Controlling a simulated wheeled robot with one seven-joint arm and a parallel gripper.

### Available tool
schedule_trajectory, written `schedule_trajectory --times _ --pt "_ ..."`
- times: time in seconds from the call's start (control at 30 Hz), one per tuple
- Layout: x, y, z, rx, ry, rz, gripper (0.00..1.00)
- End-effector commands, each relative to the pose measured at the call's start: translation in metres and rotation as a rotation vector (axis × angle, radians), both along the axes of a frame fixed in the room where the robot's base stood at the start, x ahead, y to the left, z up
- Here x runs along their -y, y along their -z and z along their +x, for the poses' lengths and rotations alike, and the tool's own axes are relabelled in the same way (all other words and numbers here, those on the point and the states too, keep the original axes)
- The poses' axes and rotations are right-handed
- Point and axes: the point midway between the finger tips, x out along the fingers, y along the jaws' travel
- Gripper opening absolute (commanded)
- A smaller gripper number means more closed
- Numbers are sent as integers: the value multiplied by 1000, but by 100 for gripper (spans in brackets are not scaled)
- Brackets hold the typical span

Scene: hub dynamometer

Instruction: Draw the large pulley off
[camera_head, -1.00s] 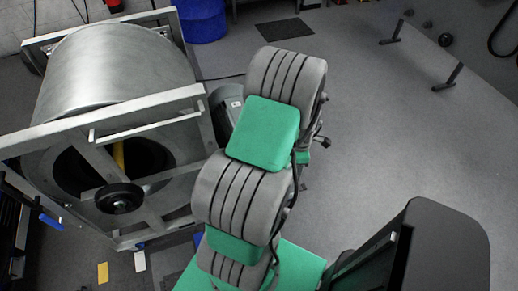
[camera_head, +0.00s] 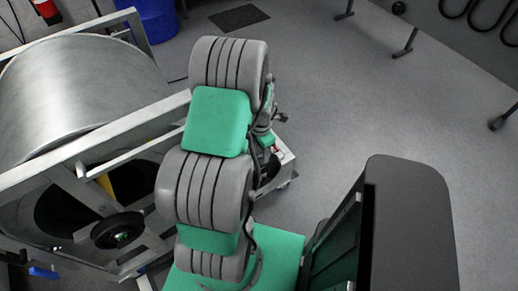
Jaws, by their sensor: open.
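A black round wheel (camera_head: 120,231) with a small greenish centre sits at the front of the metal drum frame, at the lower left. It may be the large pulley, but I cannot tell for sure. My arm, grey with green pads, rises through the middle of the view. My gripper (camera_head: 281,117) shows only as a small dark part beyond the arm's right side; the rest is hidden behind the arm. It is open, well to the right of the black wheel and apart from it. I see nothing held in it.
A large metal drum (camera_head: 70,85) fills the left, with a pale frame bar (camera_head: 100,140) across its front. A small cart (camera_head: 288,163) is partly hidden right of my arm. A blue bin (camera_head: 158,20) and dark mat (camera_head: 239,17) lie behind.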

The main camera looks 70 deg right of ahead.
Motion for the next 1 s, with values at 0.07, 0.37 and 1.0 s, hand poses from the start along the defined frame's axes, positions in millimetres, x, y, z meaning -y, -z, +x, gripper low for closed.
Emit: schedule_trajectory --times 0.07,0.37,1.0 --pt "0 18 0 0 0 1 53" --pt "-1 60 -1 0 4 3 53" --pt "0 96 -2 0 5 1 52"
